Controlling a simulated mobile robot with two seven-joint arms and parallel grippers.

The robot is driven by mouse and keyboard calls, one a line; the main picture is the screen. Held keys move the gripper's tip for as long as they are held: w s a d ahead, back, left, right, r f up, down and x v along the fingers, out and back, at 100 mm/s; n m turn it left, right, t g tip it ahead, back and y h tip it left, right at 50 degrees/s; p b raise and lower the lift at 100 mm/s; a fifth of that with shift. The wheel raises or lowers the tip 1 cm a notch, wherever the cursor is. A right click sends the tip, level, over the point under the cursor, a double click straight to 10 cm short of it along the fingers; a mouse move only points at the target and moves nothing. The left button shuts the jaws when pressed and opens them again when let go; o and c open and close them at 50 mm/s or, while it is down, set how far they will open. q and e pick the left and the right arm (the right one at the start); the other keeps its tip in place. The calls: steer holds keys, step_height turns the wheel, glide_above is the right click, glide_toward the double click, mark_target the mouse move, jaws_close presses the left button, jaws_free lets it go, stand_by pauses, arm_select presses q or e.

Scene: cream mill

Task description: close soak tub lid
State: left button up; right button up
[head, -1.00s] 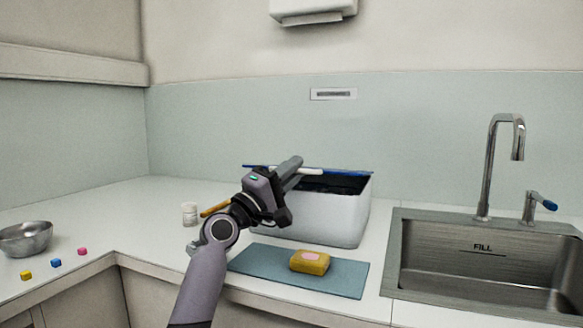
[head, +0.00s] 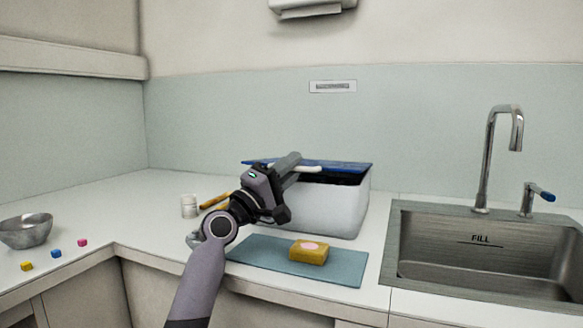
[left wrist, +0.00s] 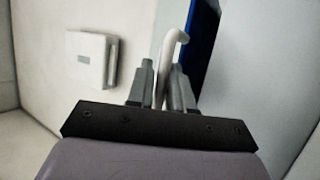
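A white bar handle (head: 308,168) is on the lid. My left gripper (head: 290,164) is at this handle, and its arm covers the tub's left part. In the left wrist view the white handle (left wrist: 167,62) passes between the two fingers, which close on it; the blue lid (left wrist: 203,40) is beyond. My right gripper is not in view.
The sink (head: 470,290) and faucet (head: 487,160) are right. A white jar (head: 189,206), metal bowl (head: 25,232) and small cubes (head: 56,252) are left.

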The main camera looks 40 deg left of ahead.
arm_select(q)
steer(key=v, duration=0.7)
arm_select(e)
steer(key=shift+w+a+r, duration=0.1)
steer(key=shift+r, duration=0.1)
arm_select(q)
steer(key=shift+c, duration=0.3)
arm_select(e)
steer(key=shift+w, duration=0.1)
